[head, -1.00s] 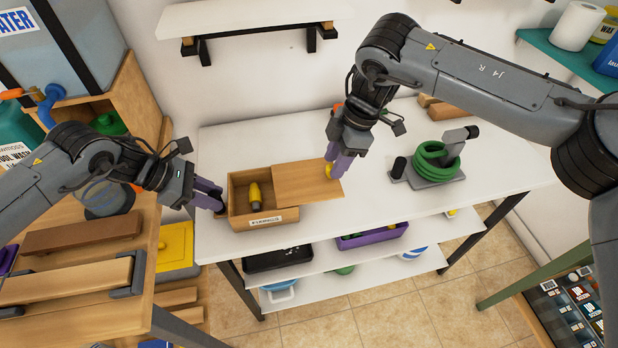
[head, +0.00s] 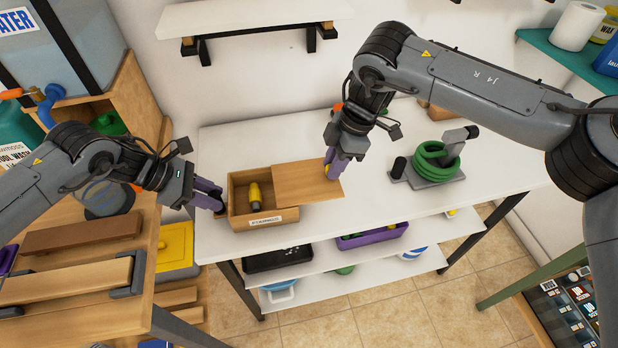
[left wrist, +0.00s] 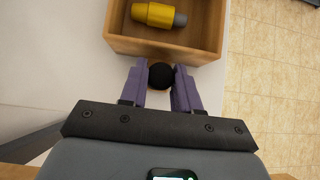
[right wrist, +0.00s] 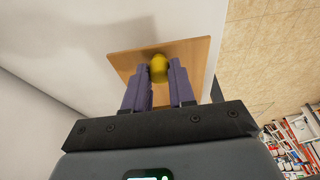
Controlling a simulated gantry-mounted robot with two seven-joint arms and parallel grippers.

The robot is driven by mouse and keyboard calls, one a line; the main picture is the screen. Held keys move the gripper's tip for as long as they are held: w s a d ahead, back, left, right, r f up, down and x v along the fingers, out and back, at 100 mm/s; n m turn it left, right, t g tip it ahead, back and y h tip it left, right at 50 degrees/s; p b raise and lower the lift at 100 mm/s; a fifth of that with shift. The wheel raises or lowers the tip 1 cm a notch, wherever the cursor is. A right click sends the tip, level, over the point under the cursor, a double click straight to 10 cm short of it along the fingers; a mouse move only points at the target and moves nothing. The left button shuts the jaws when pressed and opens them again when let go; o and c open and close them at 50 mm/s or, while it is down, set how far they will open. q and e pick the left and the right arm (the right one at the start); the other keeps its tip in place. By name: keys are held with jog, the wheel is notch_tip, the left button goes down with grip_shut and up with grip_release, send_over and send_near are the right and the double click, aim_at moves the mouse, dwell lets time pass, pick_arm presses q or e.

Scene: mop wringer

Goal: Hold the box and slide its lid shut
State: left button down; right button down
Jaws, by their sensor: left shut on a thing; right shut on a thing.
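The wooden box (head: 238,222) stands on the white table with its left part open. A yellow object with a grey end (left wrist: 160,15) lies inside it. The wooden lid (head: 300,187) sticks out to the right, its left edge over the box. My left gripper (head: 220,201) is shut on a dark round knob (left wrist: 161,76) at the box's left end. My right gripper (head: 331,172) is shut on the yellow knob (right wrist: 158,68) of the lid, near its far right end. How deep the lid sits in its grooves cannot be told.
A green coiled hose on a grey stand (head: 437,162) is to the right of the lid. The white table (head: 385,205) is clear between them. A lower shelf (head: 350,262) holds a purple bin (head: 372,237) and a black tray (head: 278,258).

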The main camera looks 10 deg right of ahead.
send_near(284, 183)
jog(key=shift+d+x, duration=0.2)
jog(key=shift+x, duration=1.15)
jog(key=shift+d+x, duration=0.2)
jog(key=shift+x, duration=1.1)
jog(key=shift+a+f, duration=0.15)
jog(key=shift+a, duration=0.35)
jog(key=c, duration=0.9)
grip_release()
jog(key=shift+o, duration=0.2)
jog(key=v, duration=1.2)
